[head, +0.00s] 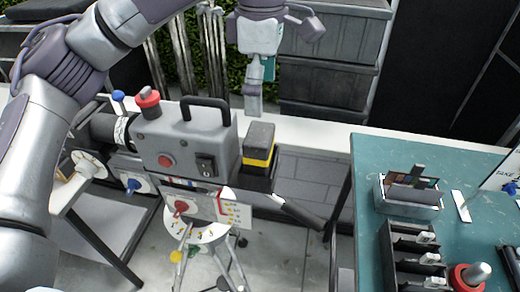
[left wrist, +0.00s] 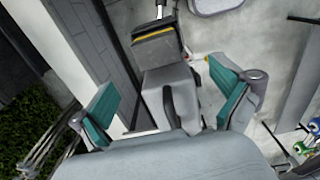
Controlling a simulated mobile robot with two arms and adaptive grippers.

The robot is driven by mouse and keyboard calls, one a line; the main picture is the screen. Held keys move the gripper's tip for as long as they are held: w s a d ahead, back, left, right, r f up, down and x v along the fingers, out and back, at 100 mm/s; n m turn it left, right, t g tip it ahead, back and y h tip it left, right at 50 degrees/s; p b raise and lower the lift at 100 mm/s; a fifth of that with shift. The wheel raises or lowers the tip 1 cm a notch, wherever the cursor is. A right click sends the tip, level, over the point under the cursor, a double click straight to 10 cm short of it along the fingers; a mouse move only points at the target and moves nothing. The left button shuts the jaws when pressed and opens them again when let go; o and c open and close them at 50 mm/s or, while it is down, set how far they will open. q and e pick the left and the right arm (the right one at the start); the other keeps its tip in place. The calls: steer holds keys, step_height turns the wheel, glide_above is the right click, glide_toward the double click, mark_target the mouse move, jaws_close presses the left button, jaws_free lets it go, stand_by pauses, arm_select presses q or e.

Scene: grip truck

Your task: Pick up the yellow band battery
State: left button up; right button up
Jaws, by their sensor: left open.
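The yellow band battery (head: 258,154) is a dark grey block with a yellow band. In the head view it stands upright beside the right end of a grey machine (head: 185,142) with a black handle. My left gripper (head: 258,88) hangs above and behind it, apart from it, pointing down. In the left wrist view the gripper (left wrist: 166,96) is open and empty, with teal pads. My right gripper is out of view.
A white ledge (head: 312,134) runs behind the machine. A teal table (head: 480,150) at the right holds a tray (head: 410,208) and a black compartment rack (head: 399,262). Grey stacked crates (head: 322,82) stand at the back. A round stand (head: 198,232) with coloured parts is in front.

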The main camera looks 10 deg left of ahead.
mark_target(259, 133)
arm_select(q)
steer(key=f, duration=0.3)
steer(key=shift+w+f, duration=0.2)
step_height(259, 133, down, 3)
steer(key=shift+w+a+r+p, duration=0.1)
steer(key=shift+w+a+p, duration=0.05)
steer(key=shift+p, duration=0.9)
step_height(259, 133, down, 4)
steer(key=shift+a+r+p, duration=0.15)
steer(key=shift+r+p, duration=0.1)
steer(key=shift+p, duration=0.4)
steer(key=shift+w+f, duration=0.1)
steer(key=shift+f, duration=0.15)
steer(key=c, duration=1.7)
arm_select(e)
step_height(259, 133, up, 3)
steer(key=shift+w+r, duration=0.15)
arm_select(q)
steer(key=shift+r, duration=0.1)
